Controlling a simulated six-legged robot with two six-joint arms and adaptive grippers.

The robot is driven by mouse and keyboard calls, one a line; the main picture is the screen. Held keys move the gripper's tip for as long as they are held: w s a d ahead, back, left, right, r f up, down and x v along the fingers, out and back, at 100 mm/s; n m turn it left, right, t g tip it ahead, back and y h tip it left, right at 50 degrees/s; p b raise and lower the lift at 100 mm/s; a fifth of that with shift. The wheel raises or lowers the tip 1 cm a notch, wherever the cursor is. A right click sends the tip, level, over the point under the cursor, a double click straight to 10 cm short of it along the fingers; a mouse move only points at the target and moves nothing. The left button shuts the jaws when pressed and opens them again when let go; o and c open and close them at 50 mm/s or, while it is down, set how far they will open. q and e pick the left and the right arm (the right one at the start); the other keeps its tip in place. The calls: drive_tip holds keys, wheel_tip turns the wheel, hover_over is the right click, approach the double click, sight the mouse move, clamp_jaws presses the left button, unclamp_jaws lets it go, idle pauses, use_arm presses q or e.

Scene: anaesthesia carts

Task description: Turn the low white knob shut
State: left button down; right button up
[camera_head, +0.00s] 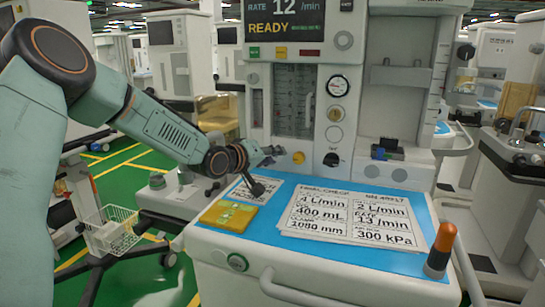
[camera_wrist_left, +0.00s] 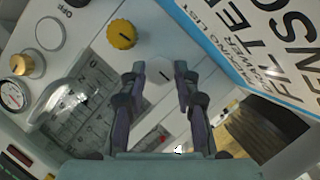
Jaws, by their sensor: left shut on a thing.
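My left gripper (camera_head: 264,163) is at the lower left of the grey-white machine front, just above the blue-topped work surface. The knob sits between the fingertips. In the head view my gripper hides this knob. A yellow knob (camera_wrist_left: 122,36) is beside it; it also shows in the head view (camera_head: 298,157). My right gripper is not in view.
A black knob (camera_head: 331,159) is right of the yellow one. Round gauges (camera_head: 337,86) are above. The blue-topped surface (camera_head: 290,183) holds printed cards (camera_head: 350,215), a yellow pad (camera_head: 228,216) and an orange-tipped cylinder (camera_head: 441,250). Other carts stand around.

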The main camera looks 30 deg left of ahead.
use_arm(q)
drive_tip(key=shift+r+p, duration=0.1)
drive_tip(key=shift+p, duration=0.3)
drive_tip(key=m+y+p, duration=0.1)
drive_tip(key=m+p, duration=0.1)
drive_tip(key=p, duration=0.4)
drive_tip(key=m+g+y+p, duration=0.1)
drive_tip(key=m+y+p, duration=0.1)
drive_tip(key=p, duration=0.4)
drive_tip(key=d+m+g+y+p, duration=0.1)
drive_tip(key=m+y+p, duration=0.1)
drive_tip(key=m+p, duration=0.2)
drive_tip(key=shift+w+r+p, duration=0.15)
drive_tip(key=shift+r+p, duration=0.15)
drive_tip(key=shift+p, duration=0.85)
drive_tip(key=shift+d+f+m+y+p, duration=0.1)
drive_tip(key=shift+d+m+y+p, duration=0.05)
drive_tip(key=shift+m+y+p, duration=0.75)
drive_tip(key=shift+w+d+f+m+y+p, duration=0.1)
drive_tip(key=shift+m+y+p, duration=0.1)
drive_tip(key=shift+m+y, duration=0.25)
drive_tip(key=shift+f+m+y+p, duration=0.1)
drive_tip(key=shift+m+y+p, duration=0.1)
drive_tip(key=shift+m+y, duration=0.25)
drive_tip(key=shift+m, duration=0.3)
drive_tip(key=c, duration=1)
unclamp_jaws()
